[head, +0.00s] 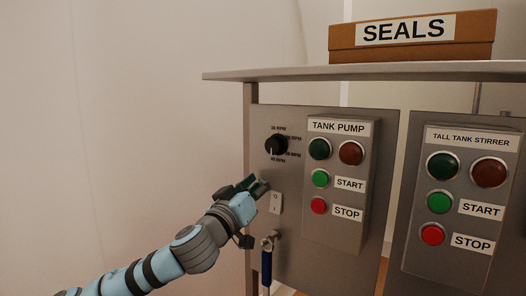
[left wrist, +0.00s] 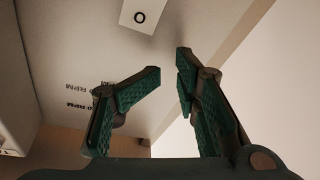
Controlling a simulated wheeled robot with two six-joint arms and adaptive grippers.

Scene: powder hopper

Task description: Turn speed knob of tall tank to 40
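The black speed knob (head: 276,145) is on the grey panel left of the tank pump box in the head view. RPM labels surround it, with 40 RPM near its lower side. A pale pointer mark on it seems to point down; its exact setting is too small to read. My left gripper (head: 257,186) is just below and left of the knob, apart from it. In the left wrist view the green-padded fingers (left wrist: 170,65) are open with nothing between them. My right gripper is not in view.
A white O/I switch plate (head: 276,203) sits close right of my left gripper. The tank pump box (head: 337,185) and tall tank stirrer box (head: 462,205) stand right. A shelf (head: 380,72) overhangs, carrying a SEALS box (head: 412,36).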

